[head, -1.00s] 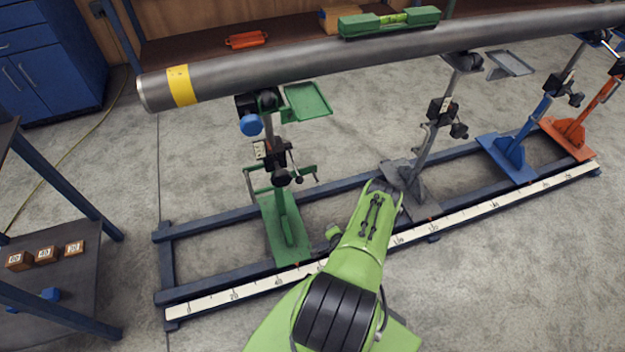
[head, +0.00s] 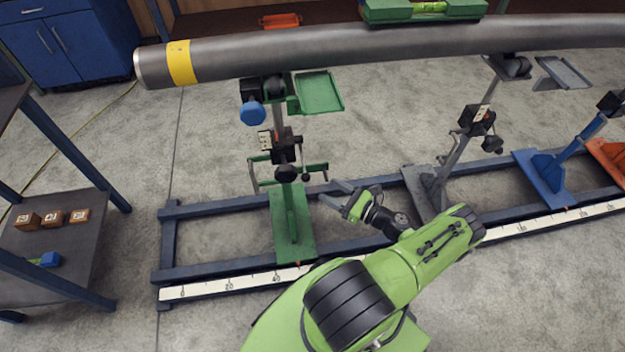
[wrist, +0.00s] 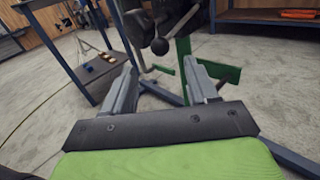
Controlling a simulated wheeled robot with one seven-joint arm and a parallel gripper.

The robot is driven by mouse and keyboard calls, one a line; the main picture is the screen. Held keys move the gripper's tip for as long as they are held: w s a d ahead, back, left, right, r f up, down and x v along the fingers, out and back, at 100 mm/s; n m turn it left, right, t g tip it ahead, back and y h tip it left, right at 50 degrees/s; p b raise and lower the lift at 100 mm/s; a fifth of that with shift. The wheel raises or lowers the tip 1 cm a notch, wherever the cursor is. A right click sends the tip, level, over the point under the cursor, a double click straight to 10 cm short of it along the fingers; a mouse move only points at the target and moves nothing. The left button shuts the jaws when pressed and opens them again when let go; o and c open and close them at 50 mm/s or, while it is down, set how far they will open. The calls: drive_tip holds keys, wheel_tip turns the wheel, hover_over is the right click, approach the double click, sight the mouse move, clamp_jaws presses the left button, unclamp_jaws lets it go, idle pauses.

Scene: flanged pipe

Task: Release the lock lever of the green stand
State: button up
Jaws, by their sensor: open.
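The green stand (head: 293,228) stands on the rail frame under the pipe's left end. Its black clamp block (head: 285,148) has a dark round knob (head: 286,173) low on its front and a small lever-like part (head: 305,176) to the right; I cannot tell for sure which is the lock lever. My gripper (head: 333,193) is open and empty, right of the stand's lower post and apart from it. In the wrist view a black ball knob (wrist: 160,46) on a stem is beyond and between the open fingers (wrist: 163,88), with green stand parts (wrist: 218,70) behind the right finger.
The steel pipe (head: 330,52) runs overhead with a green level (head: 425,10) on it. A grey stand (head: 430,190) and a blue stand (head: 548,172) are to the right. A dark shelf with numbered blocks (head: 52,219) is at left.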

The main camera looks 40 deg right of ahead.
sight(303, 159)
drive_tip(key=x, duration=0.7)
drive_tip(key=shift+w+b, duration=0.4)
drive_tip(key=shift+b, duration=0.05)
clamp_jaws()
